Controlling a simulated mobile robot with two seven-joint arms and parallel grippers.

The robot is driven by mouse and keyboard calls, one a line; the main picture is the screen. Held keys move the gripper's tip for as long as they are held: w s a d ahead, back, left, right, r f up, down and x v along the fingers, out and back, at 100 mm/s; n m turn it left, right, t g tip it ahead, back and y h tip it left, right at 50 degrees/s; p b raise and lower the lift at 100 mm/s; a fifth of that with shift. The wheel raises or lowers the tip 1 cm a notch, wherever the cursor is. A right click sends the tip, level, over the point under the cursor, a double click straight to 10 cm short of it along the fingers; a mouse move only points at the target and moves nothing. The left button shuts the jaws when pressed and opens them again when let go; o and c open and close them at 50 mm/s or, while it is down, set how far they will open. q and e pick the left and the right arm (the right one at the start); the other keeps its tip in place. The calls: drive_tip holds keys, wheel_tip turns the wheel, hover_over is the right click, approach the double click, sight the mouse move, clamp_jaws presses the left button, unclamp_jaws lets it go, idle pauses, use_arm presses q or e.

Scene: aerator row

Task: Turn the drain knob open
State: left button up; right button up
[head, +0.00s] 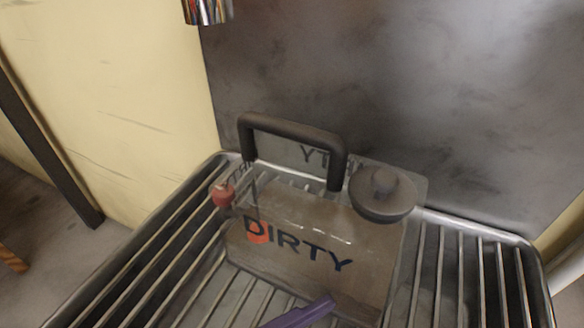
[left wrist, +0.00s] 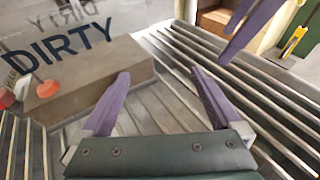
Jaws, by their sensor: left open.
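A see-through tank (head: 310,215) marked DIRTY, holding murky brown liquid, stands on a slatted metal rack (head: 455,270). A small red knob (head: 222,194) sits at the tank's left side; its red edge also shows at the far left of the left wrist view (left wrist: 5,97). My left gripper (left wrist: 160,73) is open and empty over the slats, in front and to the right of the tank, apart from the knob. One purple finger shows at the bottom of the head view; I cannot tell whose. Another purple gripper part, seemingly my right gripper (left wrist: 245,27), shows at the upper right.
The tank has a dark arched handle (head: 290,130) and a round dark cap (head: 382,192) on top. An orange-red piece (head: 258,233) shows at its front. A chrome spout (head: 207,10) hangs above. A grey wall (head: 400,80) stands behind. Bare slats lie left and right.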

sight(388, 327)
use_arm(q)
drive_tip(key=x, duration=0.6)
drive_tip(key=shift+b, duration=0.35)
drive_tip(key=shift+c, duration=0.2)
clamp_jaws()
idle(0.5)
drive_tip(key=shift+o, duration=0.2)
unclamp_jaws()
idle(0.4)
